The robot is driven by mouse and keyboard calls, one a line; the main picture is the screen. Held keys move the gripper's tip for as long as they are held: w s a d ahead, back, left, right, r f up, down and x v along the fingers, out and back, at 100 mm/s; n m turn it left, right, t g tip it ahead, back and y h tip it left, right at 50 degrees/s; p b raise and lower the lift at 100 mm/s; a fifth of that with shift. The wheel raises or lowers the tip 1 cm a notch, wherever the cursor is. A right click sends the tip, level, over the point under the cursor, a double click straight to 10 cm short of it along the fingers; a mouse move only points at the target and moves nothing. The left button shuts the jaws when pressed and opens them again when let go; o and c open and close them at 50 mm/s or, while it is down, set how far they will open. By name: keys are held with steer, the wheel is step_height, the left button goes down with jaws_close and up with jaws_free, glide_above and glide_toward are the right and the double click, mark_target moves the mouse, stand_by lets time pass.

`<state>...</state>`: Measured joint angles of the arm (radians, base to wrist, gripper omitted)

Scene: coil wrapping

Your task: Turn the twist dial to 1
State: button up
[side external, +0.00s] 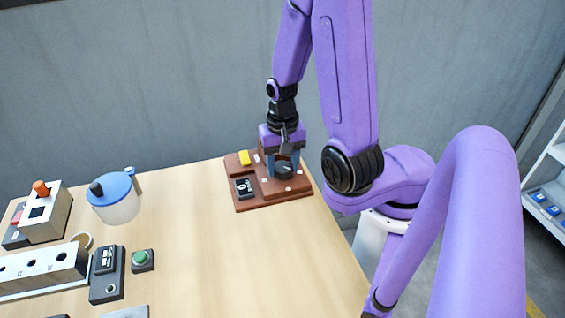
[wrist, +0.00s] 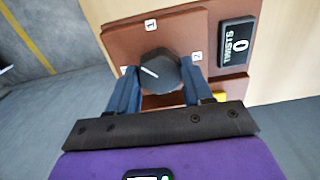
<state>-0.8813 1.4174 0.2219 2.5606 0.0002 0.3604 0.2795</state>
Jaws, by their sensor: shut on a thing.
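The twist dial (wrist: 165,70) is a dark grey knob on a brown base (wrist: 118,38), and it also shows in the side external view (side external: 284,170). My gripper (wrist: 160,76) is shut on the dial, with one blue-grey finger on each side. The white pointer line on the dial slants to the left side of the wrist view, near a small white label (wrist: 124,70). The label 1 (wrist: 150,24) is above the dial in that view, and a label that looks like 2 (wrist: 197,56) is at right. A black display (wrist: 237,42) reads TWISTS 0.
A blue-lidded container (side external: 115,195), a green button box (side external: 142,259) and a grey block with holes (side external: 40,268) stand farther left. The table (side external: 215,260) is clear in front of the base.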

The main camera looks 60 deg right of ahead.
mark_target(282, 166)
steer(key=m, duration=0.4)
steer(key=shift+m, duration=0.3)
steer(key=shift+d+m, duration=0.1)
steer(key=shift+m, duration=1.8)
steer(key=o, duration=1)
steer(key=shift+o, duration=0.2)
step_height(282, 166, up, 18)
steer(key=shift+f, duration=0.25)
